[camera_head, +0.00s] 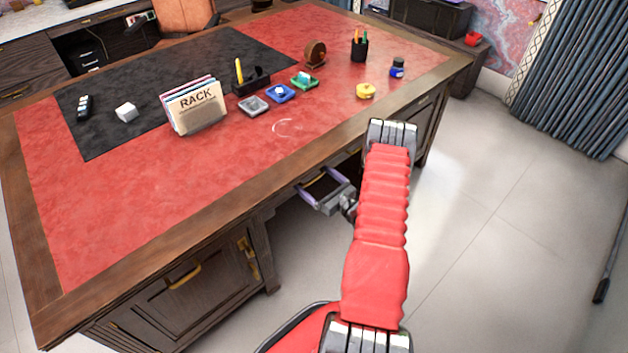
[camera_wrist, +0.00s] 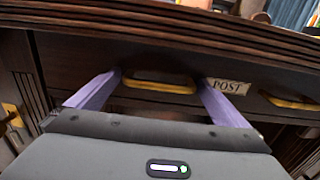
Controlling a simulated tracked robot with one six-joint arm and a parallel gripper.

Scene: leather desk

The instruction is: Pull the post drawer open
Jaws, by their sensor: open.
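The post drawer's dark wooden front (camera_wrist: 205,66) is under the desk edge in the wrist view and looks shut. A white POST label (camera_wrist: 228,86) sits on it, just right of a brass handle (camera_wrist: 158,82). My gripper (camera_wrist: 160,80) is open, with a purple finger on each side of that handle. The right fingertip is close to the label's left end. I cannot tell whether the fingers touch the handle. In the head view my gripper (camera_head: 317,181) is at the desk's front edge, and the drawer front is mostly hidden under the top.
Another brass handle (camera_wrist: 290,101) is to the right. The desk's wooden edge (camera_head: 225,205) overhangs the drawers. A cabinet door (camera_head: 190,290) stands left of my arm. A card rack (camera_head: 195,107) and small items are on the red desktop (camera_head: 120,205).

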